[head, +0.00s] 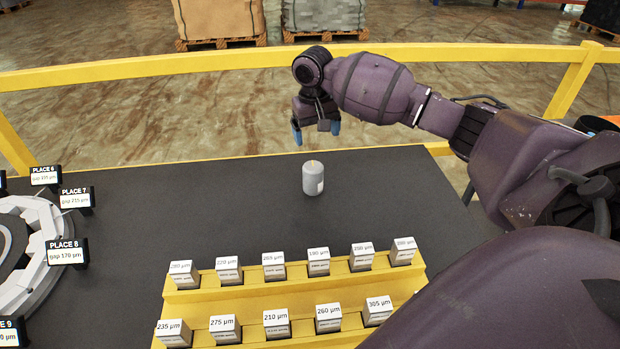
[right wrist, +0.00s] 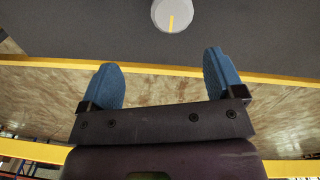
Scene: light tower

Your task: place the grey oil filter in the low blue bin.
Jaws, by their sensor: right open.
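The grey oil filter (head: 313,178) stands upright on the dark table, right of the middle in the head view. It is a small grey cylinder with a pale label and a yellow mark on top. It also shows at the top of the right wrist view (right wrist: 172,14). My right gripper (head: 316,134) has blue fingertips and is open and empty. It hangs above and beyond the filter, near the table's far edge, apart from it. The low blue bin is not in view. My left gripper is not in view.
A yellow stepped rack (head: 255,294) with several labelled blocks stands at the front. A pale ring fixture (head: 28,262) with PLACE signs (head: 67,252) is at the left. A yellow rail (head: 200,67) runs behind the table (head: 200,194). The table around the filter is clear.

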